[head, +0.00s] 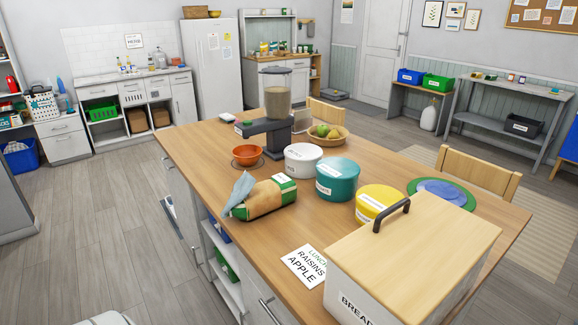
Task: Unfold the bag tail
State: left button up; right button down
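The bag (268,198) lies on its side near the left edge of the wooden island top. It is brown with green ends and a white label patch. A pale blue tail (239,189) sticks out at its left end, partly upright and partly hanging toward the table edge. I cannot tell exactly how the tail is folded. Neither of my grippers shows in the head view.
An orange bowl (247,155) stands behind the bag. White (303,166), teal (337,187) and yellow (380,206) tubs stand to its right. A lunch card (304,265) and a bread box (410,265) are in front. Bare wood surrounds the bag's near side.

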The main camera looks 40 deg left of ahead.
aim_at(243, 186)
jog(key=u, duration=1.2)
jog(key=i, duration=0.05)
